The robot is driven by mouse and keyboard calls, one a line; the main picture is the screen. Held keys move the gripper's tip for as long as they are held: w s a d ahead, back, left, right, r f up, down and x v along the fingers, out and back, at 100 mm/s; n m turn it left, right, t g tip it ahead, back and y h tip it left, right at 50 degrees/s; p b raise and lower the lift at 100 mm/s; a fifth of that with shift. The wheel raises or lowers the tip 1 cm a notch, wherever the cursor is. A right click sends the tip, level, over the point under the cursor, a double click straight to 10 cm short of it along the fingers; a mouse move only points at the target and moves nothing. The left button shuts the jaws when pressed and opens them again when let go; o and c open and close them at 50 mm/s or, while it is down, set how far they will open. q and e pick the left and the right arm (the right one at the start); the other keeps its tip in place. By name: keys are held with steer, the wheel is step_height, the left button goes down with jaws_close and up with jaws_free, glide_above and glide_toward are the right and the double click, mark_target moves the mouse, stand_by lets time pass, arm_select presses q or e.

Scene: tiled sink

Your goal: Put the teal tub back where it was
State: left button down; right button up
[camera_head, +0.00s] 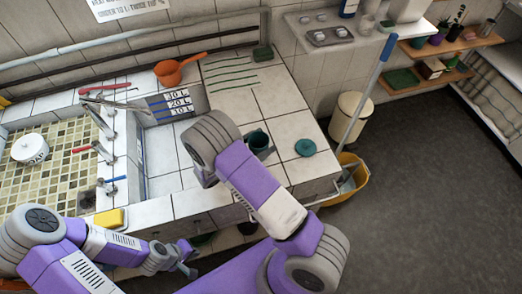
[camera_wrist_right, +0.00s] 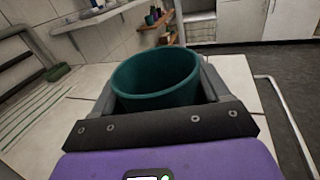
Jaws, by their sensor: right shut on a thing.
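The teal tub (camera_head: 259,141) stands upright on the white tiled counter (camera_head: 285,126), partly hidden by my right arm in the head view. In the right wrist view the tub (camera_wrist_right: 152,96) is open at the top, and its inside looks empty. My right gripper (camera_wrist_right: 162,88) is shut on the tub, with a finger on each side of it. In the head view my right wrist hides most of that gripper. My left gripper (camera_head: 182,259) is low in front of the counter, away from the tub; its fingers are too small to read.
A round teal lid (camera_head: 305,148) lies right of the tub near the counter's edge. An orange pan (camera_head: 176,70) stands at the back. A yellow bucket (camera_head: 354,183) with a mop is on the floor. The tiled sink (camera_head: 62,160) is at left.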

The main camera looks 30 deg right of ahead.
steer(key=shift+f+b, duration=0.3)
steer(key=shift+f, duration=1.7)
steer(key=o, duration=1.1)
steer(key=shift+f, duration=0.15)
steer(key=shift+a+r, duration=0.15)
steer(key=shift+r, duration=0.1)
steer(key=a, duration=0.7)
steer(key=s+a, duration=0.1)
steer(key=a, duration=0.3)
steer(key=shift+a, duration=0.35)
